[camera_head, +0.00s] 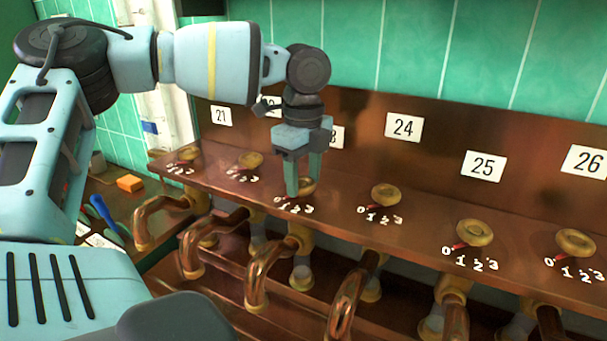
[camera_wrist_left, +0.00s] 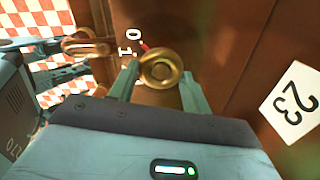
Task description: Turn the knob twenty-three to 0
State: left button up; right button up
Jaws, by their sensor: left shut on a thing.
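Knob twenty-three (camera_head: 308,187) is a round brass knob on the copper ledge below the 23 label (camera_head: 338,138), which my gripper partly hides. My left gripper (camera_head: 304,184) points down over it with a finger on either side, shut on its rim. In the left wrist view the knob (camera_wrist_left: 160,70) sits between the two fingertips (camera_wrist_left: 160,76). Its red pointer (camera_wrist_left: 145,47) points toward the printed 0 (camera_wrist_left: 133,34). The higher numbers are partly hidden by a finger there. My right gripper is in neither view.
Similar knobs stand along the ledge, such as the one under 24 (camera_head: 386,194) and the one under 25 (camera_head: 474,232). Copper pipes (camera_head: 270,272) curve out below the ledge. The upright copper back panel (camera_head: 370,130) rises close behind the gripper.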

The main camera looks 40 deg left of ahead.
aim_at(303, 182)
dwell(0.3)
pick_arm(q)
jog(key=o, duration=1)
jog(key=shift+r, duration=3.9)
jog(key=shift+f, duration=0.1)
